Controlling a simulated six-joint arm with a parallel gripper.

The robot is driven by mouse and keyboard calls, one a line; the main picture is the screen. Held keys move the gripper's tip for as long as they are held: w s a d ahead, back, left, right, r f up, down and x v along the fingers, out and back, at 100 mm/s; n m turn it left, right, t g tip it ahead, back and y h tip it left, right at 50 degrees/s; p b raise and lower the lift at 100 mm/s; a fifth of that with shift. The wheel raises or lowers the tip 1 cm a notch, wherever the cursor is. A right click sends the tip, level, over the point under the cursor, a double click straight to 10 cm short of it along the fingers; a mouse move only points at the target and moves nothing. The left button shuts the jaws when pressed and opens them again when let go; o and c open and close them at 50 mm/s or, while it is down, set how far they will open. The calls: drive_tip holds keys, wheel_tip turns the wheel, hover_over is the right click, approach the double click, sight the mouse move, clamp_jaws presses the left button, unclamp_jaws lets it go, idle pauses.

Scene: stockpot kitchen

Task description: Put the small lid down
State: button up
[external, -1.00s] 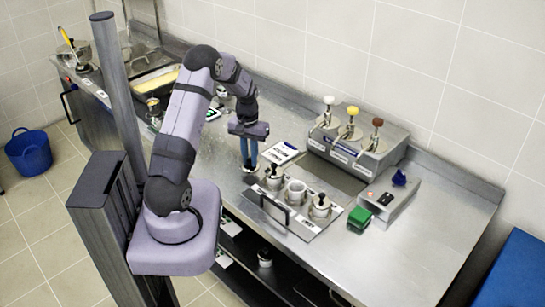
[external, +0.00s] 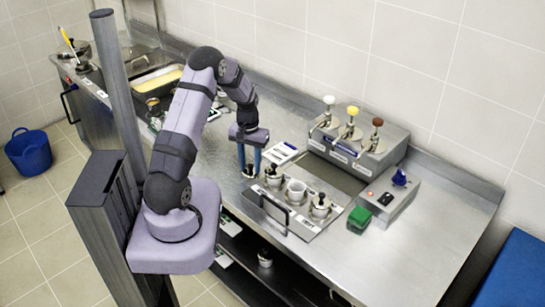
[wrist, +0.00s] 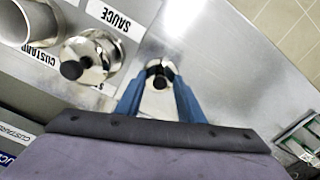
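The small lid (wrist: 160,82) is a shiny metal disc with a black knob. In the external view my gripper (external: 249,171) points down just left of the pot rack, with the fingertips at or near the counter (external: 420,245). The fingers mostly hide the lid there, and I cannot tell whether it rests on the counter.
Right beside my gripper is the rack, with a lidded pot (external: 273,176), an open pot (external: 295,191) and another lidded pot (external: 320,205). Behind it stands a pump dispenser (external: 355,140). A green block (external: 359,218) lies to the right. The counter's right end is clear.

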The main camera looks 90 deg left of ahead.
sight(251, 165)
drive_tip(key=shift+r, duration=0.1)
wheel_tip(251, 165, up, 12)
drive_tip(key=b, duration=0.3)
idle(0.3)
drive_tip(key=shift+d, duration=0.1)
drive_tip(key=w+d+f+m, duration=0.1)
drive_tip(key=w+d+m, duration=0.4)
drive_tip(key=d, duration=0.6)
drive_tip(key=w+d+f+m, duration=0.1)
drive_tip(key=w+d+m, duration=0.1)
drive_tip(key=w+d, duration=0.75)
drive_tip(key=s+d+f+m, duration=0.1)
drive_tip(key=s+d+m, duration=0.2)
drive_tip(key=d, duration=0.7)
drive_tip(key=s+d+f+m, duration=0.2)
drive_tip(key=s+d, duration=0.3)
drive_tip(key=d, duration=0.6)
drive_tip(key=shift+s+m, duration=0.2)
drive_tip(key=shift+m, duration=0.6)
